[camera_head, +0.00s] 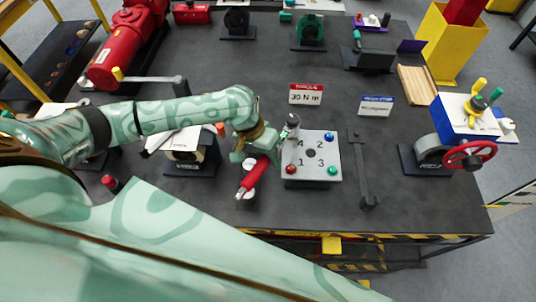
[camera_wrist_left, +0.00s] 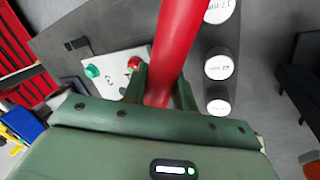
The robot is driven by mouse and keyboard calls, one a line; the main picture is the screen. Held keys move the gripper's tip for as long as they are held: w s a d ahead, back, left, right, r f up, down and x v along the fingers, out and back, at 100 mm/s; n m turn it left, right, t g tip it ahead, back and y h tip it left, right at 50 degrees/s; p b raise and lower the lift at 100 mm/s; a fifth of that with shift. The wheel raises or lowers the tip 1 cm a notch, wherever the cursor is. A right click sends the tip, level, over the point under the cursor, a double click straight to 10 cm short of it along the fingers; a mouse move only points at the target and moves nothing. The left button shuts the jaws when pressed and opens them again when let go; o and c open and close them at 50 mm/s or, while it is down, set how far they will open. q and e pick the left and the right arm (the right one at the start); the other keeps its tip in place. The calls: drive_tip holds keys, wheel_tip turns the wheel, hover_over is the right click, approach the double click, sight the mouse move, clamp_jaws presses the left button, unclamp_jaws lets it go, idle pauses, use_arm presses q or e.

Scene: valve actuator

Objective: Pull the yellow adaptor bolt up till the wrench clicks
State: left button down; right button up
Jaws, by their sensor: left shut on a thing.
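My left gripper (camera_head: 256,158) is shut on the red handle of a wrench (camera_head: 252,178). In the left wrist view the handle (camera_wrist_left: 172,50) runs between the two fingers (camera_wrist_left: 157,88). The wrench's grey head (camera_head: 292,121) is at the top left corner of a pale adaptor plate (camera_head: 312,150), by the number 4. Blue, red and green bolts show at the plate's other corners. No yellow bolt shows there; the head and gripper cover that corner. In the wrist view the plate (camera_wrist_left: 112,65) shows green and red bolts. My right gripper is not in view.
A red sign reading 30 N m (camera_head: 306,94) and a blue-topped sign (camera_head: 376,105) stand behind the plate. A blue valve actuator (camera_head: 462,118) with a red handwheel stands at the right. White-topped sockets (camera_wrist_left: 219,66) stand beside the handle.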

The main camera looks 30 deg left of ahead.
use_arm(q)
drive_tip(key=shift+f, duration=0.55)
drive_tip(key=shift+w, duration=0.1)
drive_tip(key=shift+w+a+m, duration=0.1)
drive_tip(key=shift+a+m, duration=0.5)
drive_tip(key=shift+w+a+m+g, duration=0.1)
drive_tip(key=shift+a+m+g, duration=0.3)
drive_tip(key=shift+a+m, duration=0.15)
drive_tip(key=shift+w+a+m+g, duration=0.2)
drive_tip(key=shift+w+a+m, duration=0.05)
drive_tip(key=shift+a+m, duration=0.3)
drive_tip(key=shift+w+a+m+g, duration=0.2)
drive_tip(key=shift+w+a+m, duration=0.05)
drive_tip(key=shift+a+m, duration=0.3)
drive_tip(key=shift+a, duration=0.15)
